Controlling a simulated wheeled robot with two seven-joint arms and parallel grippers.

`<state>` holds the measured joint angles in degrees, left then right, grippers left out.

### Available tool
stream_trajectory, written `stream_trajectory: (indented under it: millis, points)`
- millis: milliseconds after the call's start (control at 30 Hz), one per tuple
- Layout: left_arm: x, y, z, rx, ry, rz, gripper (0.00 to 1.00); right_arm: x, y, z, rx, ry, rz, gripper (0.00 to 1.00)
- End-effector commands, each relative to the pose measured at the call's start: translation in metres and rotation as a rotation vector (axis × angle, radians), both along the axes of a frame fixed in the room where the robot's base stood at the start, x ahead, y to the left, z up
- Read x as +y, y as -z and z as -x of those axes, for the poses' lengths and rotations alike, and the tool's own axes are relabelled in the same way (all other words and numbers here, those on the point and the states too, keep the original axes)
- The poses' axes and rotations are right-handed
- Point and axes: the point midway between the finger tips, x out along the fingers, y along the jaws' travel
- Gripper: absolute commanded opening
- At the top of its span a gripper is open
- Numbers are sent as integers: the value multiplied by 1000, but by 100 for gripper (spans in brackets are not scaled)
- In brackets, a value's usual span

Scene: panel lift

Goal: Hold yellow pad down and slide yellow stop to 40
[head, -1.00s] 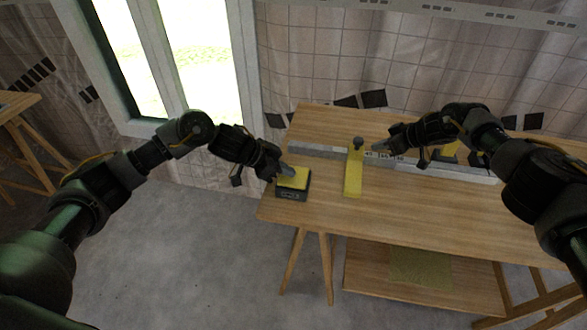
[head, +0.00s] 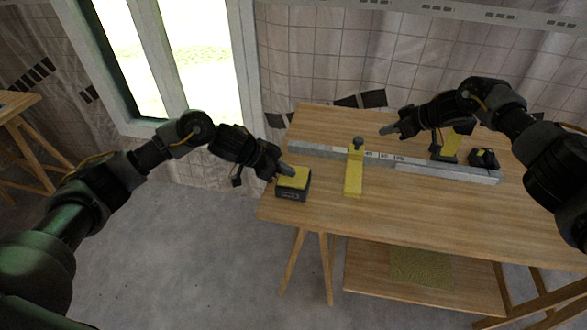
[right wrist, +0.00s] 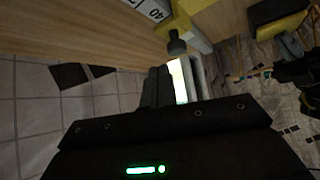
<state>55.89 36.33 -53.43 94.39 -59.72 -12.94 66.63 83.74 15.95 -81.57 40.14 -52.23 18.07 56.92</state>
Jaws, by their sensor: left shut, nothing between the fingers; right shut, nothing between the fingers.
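The yellow pad (head: 294,178) sits on a dark box near the table's left edge. My left gripper (head: 288,170) is shut, its tips at the pad's top and seeming to touch it. The yellow stop (head: 353,178), with a dark knob, lies across the grey rail (head: 430,168). In the right wrist view, the stop (right wrist: 182,22) is beside the scale label marked 40 (right wrist: 155,11); its exact reading cannot be told. My right gripper (head: 386,131) is shut and empty, behind the rail and right of the knob, apart from the stop. Its fingers also show in the right wrist view (right wrist: 168,86).
A black and yellow tool (head: 450,146) and a small dark object (head: 484,158) stand at the table's right, behind or by the rail. A tiled wall and window are behind.

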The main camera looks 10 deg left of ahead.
Motion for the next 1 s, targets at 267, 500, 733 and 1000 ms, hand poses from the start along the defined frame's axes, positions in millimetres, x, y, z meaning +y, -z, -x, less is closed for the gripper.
stream_trajectory:
  millis: [267, 500, 733, 1000]
  points:
    - [0, 8, 5, 14, 7, -8, 0, 0, -17, 0, -1, -1, 0, 0]
    - [0, 8, 5, 14, 7, -8, 0, 0, -18, 0, 0, 0, 0, 0]
    - [0, -1, 4, 11, 7, -8, 0, 0, -18, 0, 0, 0, 0, 0]
    - [0, -22, 2, 5, 4, -5, 0, 0, -18, 0, 1, -1, 0, 0]
